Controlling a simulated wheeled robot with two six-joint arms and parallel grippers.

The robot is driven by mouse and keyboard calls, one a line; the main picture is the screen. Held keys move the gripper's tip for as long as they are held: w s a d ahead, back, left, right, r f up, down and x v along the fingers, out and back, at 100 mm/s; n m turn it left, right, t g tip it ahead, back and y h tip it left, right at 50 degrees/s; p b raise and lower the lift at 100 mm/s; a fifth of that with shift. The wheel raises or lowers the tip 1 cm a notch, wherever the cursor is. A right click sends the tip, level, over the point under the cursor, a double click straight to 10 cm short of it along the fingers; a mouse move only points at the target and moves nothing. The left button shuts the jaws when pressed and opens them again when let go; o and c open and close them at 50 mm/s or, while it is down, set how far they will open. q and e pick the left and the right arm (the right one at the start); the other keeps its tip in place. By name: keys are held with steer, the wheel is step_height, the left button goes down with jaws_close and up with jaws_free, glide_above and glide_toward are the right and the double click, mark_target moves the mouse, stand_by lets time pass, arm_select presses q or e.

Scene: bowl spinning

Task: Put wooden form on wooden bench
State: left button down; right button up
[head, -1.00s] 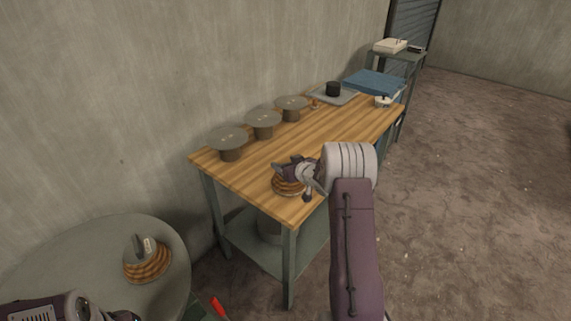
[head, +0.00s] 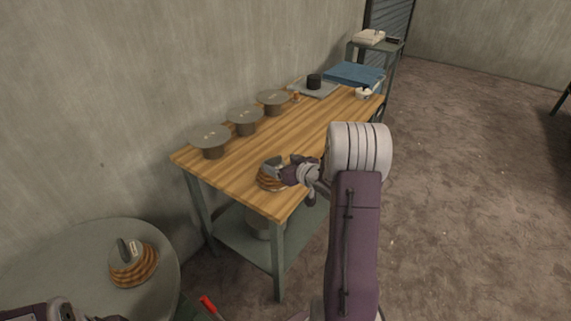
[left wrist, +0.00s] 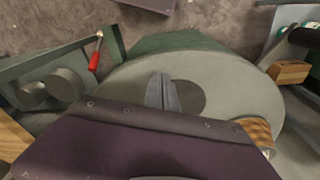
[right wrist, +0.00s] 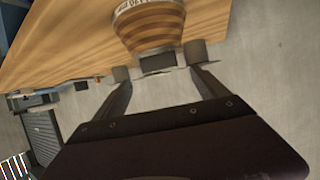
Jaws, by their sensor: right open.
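A banded wooden form (head: 268,181) rests on the near end of the wooden bench (head: 232,179). In the right wrist view the form (right wrist: 150,27) tapers and stands on the bench top, with a grey lettered part. My right gripper (head: 273,168) is beside it; its fingers (right wrist: 158,65) are spread, with the form just beyond the tips. A second banded wooden form (head: 133,270) with a grey top sits on the round grey table at left. My left gripper (left wrist: 161,92) has its fingers together over that round table, nothing visible between them.
Several grey round discs on short stems (head: 210,139) line the bench's wall side. A blue folded item (head: 355,74) and a tray with a black cylinder (head: 314,81) are at the far end. A red-handled tool (head: 208,304) is beside the round table (head: 60,262). The bench middle is clear.

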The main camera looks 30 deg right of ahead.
arm_select(q)
steer(key=shift+r, duration=0.1)
arm_select(e)
steer(key=shift+v, duration=1.1)
arm_select(q)
steer(key=shift+d, duration=0.1)
arm_select(e)
steer(key=s+a+f+g, duration=0.1)
steer(key=a, duration=0.1)
steer(key=s+a+f+g+h, duration=0.1)
steer(key=a, duration=0.1)
steer(key=s+a+f+g, duration=0.1)
steer(key=a+g, duration=0.1)
steer(key=shift+s+f+m, duration=0.2)
steer(key=shift+f+m, duration=0.1)
steer(key=shift+f, duration=0.1)
arm_select(q)
steer(key=shift+w, duration=0.1)
arm_select(e)
steer(key=s+a+f+g, duration=0.2)
steer(key=s+a+g, duration=0.2)
steer(key=s+a, duration=0.3)
steer(key=s+a+f+g+y, duration=0.1)
steer(key=s+a+f+g, duration=0.1)
steer(key=s+a+g, duration=0.2)
steer(key=s+a, duration=0.3)
steer(key=s, duration=0.5)
steer(key=shift+s+a+f, duration=0.15)
steer(key=shift+s, duration=0.25)
